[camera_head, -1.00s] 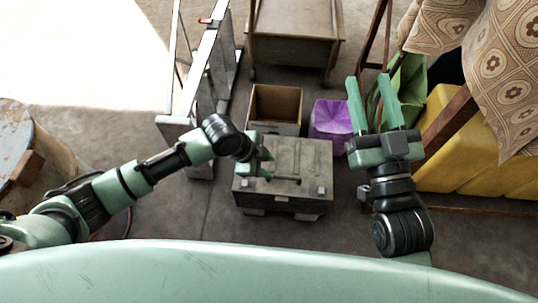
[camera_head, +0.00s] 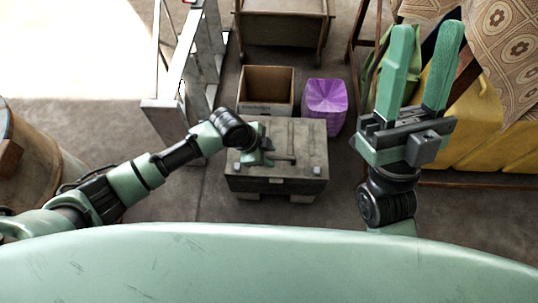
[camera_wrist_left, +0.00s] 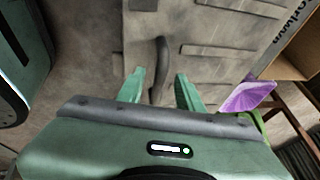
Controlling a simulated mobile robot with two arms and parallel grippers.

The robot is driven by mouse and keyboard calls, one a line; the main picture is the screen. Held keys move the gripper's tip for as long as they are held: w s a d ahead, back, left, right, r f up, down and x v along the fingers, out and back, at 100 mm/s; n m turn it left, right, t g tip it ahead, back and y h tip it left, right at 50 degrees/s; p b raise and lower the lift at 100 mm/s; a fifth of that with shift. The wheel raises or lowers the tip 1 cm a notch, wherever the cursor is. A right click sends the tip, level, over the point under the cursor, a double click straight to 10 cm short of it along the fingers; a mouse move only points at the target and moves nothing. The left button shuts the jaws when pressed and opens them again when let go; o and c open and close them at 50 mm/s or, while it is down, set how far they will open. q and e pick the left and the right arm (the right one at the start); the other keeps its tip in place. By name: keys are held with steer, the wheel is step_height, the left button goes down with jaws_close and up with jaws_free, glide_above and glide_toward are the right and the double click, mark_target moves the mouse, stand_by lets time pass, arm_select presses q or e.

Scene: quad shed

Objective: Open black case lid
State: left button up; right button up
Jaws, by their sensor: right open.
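The case (camera_head: 308,145), dark grey in the head view, sits on the floor with its lid shut. Its latches face me. A bar handle (camera_head: 284,158) lies across the lid, and it also shows in the left wrist view (camera_wrist_left: 161,62). My left gripper (camera_head: 268,156) is low over the left half of the lid. In the left wrist view its fingers (camera_wrist_left: 161,92) are apart, with the handle's end between or just beyond them; contact cannot be told. My right gripper (camera_head: 424,70) is open and empty, raised to the right of the case.
An open cardboard box (camera_head: 266,87) and a purple container (camera_head: 325,99) stand behind the case. A metal ladder-like frame (camera_head: 194,75) is to the left. Yellow containers (camera_head: 513,145) and a patterned cloth (camera_head: 508,50) are at the right.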

arm_select(q)
steer(key=shift+f, duration=0.1)
jaws_close()
stand_by(1.5)
